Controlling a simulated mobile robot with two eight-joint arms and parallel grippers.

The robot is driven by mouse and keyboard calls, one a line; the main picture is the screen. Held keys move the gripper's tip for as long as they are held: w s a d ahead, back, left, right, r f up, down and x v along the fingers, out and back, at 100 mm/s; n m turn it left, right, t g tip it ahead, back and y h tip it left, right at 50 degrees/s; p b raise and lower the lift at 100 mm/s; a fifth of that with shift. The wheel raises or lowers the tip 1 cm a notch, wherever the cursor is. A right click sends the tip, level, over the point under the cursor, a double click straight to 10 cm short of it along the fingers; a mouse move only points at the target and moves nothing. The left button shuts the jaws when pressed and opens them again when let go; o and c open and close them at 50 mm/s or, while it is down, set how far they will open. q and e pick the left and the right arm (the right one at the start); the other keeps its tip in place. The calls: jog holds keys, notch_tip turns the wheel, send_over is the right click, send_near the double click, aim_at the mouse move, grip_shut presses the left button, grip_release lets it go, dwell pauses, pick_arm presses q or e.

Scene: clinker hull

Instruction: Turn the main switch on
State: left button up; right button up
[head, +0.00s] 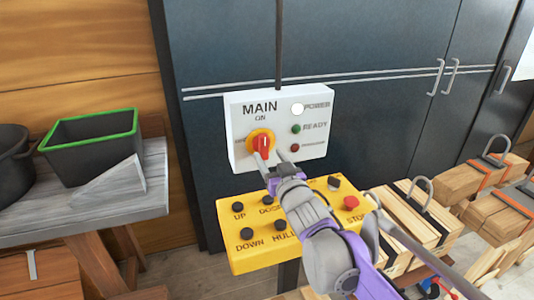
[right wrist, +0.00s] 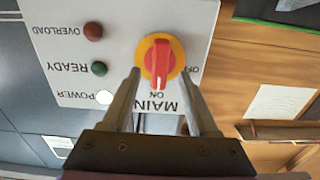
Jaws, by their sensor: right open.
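The main switch (head: 261,142) is a red handle on a round yellow plate, on a white box (head: 235,110) marked MAIN. In the right wrist view, upside down, its red handle (right wrist: 160,62) stands in line with the ON mark, and the OFF mark is to its side, partly hidden. My right gripper (head: 267,157) is open at the switch. In the right wrist view its fingertips (right wrist: 160,74) are apart, one on each side of the handle, with gaps visible; contact cannot be told. My left gripper is not in view.
The POWER lamp (head: 298,109) looks white and bright; the READY lamp (head: 296,129) is dark green, the OVERLOAD lamp (head: 295,147) dark red. A yellow button panel (head: 243,258) stands below, under my right arm. Timber stacks (head: 412,205) are right, a bench (head: 150,190) left.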

jog(key=v, duration=0.7)
jog(key=shift+s, duration=0.3)
jog(key=shift+d, duration=0.1)
jog(key=s+d+f+m+g+h+p, duration=0.3)
jog(key=s+d+f+g+h, duration=0.25)
jog(key=s+d+f, duration=0.5)
jog(key=s+d+f+g+p, duration=0.2)
jog(key=s+f+g, duration=0.4)
jog(key=s+f, duration=0.7)
jog(key=s+d, duration=0.1)
jog(key=s, duration=0.2)
jog(key=shift+f, duration=0.15)
jog(key=shift+d, duration=0.1)
